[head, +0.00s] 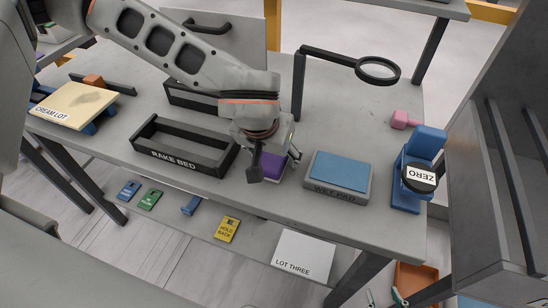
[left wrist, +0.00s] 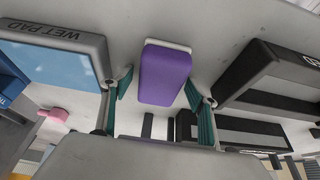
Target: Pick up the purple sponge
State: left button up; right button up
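The purple sponge (head: 273,165) lies near the front edge of the grey stone slab (head: 300,210), between the RAKE BED tray and the WET PAD block. A pale edge shows along it in the left wrist view, where the purple sponge (left wrist: 165,75) is in full sight. My left gripper (head: 274,168) is over the sponge and hides part of it in the head view. In the left wrist view its two teal-padded fingers (left wrist: 160,88) are spread, one on each side of the sponge; contact cannot be told. My right gripper (head: 385,298) shows only as fingertips, apart, at the bottom edge.
The dark RAKE BED tray (head: 180,166) stands left of the sponge, and the WET PAD block (head: 340,192) close on its right. A magnifier on a stand (head: 299,85) rises behind. A blue stand with a ZERO disc (head: 420,178) is further right. A lower shelf holds several tags.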

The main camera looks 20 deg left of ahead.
pick_arm(q)
jog(key=c, duration=0.7)
pick_arm(e)
jog(key=shift+w+r, duration=0.1)
jog(key=shift+w, duration=0.05)
jog(key=shift+w+r, duration=0.1)
jog(key=shift+w, duration=0.1)
pick_arm(q)
jog(key=shift+r, duration=0.1)
jog(key=shift+w+r, duration=0.1)
jog(key=shift+r, duration=0.5)
notch_tip(320, 180, up, 19)
jog(key=p, duration=0.2)
jog(key=shift+p, duration=0.35)
pick_arm(e)
jog(key=shift+s+a+r, duration=0.15)
jog(key=shift+r, duration=0.3)
jog(key=shift+s+a+r, duration=0.1)
jog(key=shift+s+r, duration=0.05)
jog(key=shift+r, duration=0.25)
pick_arm(q)
jog(key=shift+c, duration=0.3)
